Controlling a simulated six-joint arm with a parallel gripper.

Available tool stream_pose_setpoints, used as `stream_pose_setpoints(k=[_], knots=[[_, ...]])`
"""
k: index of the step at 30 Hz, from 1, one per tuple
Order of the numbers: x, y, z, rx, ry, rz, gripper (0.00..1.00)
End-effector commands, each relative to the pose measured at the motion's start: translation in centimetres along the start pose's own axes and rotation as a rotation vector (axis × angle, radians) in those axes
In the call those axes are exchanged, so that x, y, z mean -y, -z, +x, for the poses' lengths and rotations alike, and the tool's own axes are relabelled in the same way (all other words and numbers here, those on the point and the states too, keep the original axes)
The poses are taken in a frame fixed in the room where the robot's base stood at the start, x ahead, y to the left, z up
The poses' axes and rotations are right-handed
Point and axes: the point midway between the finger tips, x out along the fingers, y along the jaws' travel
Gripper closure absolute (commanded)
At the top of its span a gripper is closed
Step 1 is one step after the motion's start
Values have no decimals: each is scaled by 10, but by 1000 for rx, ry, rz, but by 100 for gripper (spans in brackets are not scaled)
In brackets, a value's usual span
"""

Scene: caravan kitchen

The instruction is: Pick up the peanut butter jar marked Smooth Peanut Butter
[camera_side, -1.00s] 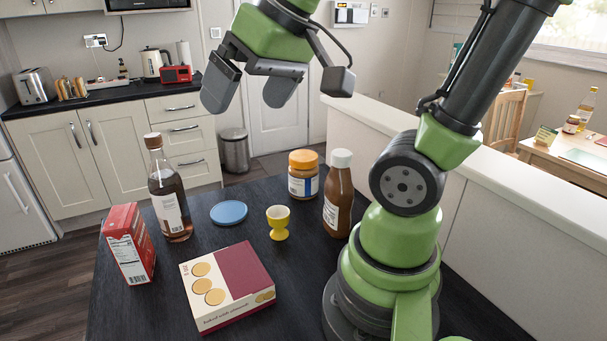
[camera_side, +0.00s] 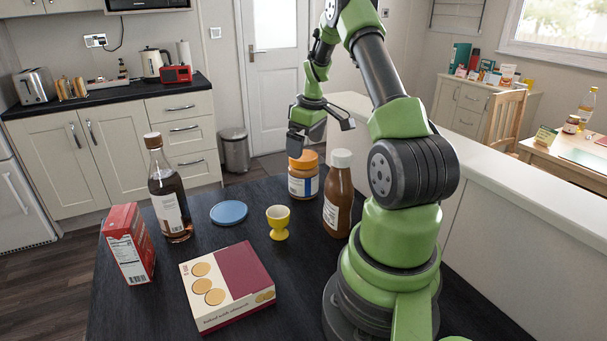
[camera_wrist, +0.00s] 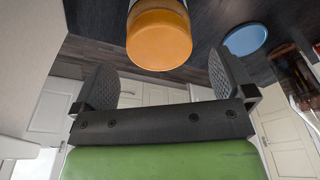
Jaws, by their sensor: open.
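The peanut butter jar (camera_side: 303,184) has an orange lid and a pale label with blue. It stands upright at the back of the dark table; its label text is too small to read. In the wrist view the jar's orange lid (camera_wrist: 158,38) shows at the top, beyond and between the fingers. My gripper (camera_side: 318,135) is open and empty, just above and behind the jar in the side view. In the wrist view both fingers of my gripper (camera_wrist: 160,85) are spread apart, with the lid apart from them.
A brown sauce bottle (camera_side: 338,198) stands close right of the jar. A yellow egg cup (camera_side: 278,223), blue disc (camera_side: 229,212), dark bottle (camera_side: 170,200), red box (camera_side: 128,245) and biscuit box (camera_side: 227,285) stand further left and forward. A white half wall (camera_side: 480,190) runs behind.

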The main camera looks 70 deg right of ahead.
Motion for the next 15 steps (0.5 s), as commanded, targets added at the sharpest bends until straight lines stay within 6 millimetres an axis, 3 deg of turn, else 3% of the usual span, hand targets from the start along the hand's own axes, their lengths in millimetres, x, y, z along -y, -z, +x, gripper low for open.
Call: stream_pose_setpoints(k=[8,15], knots=[[0,0,28,1,1,-1,0],[0,-2,64,2,2,0,0]])
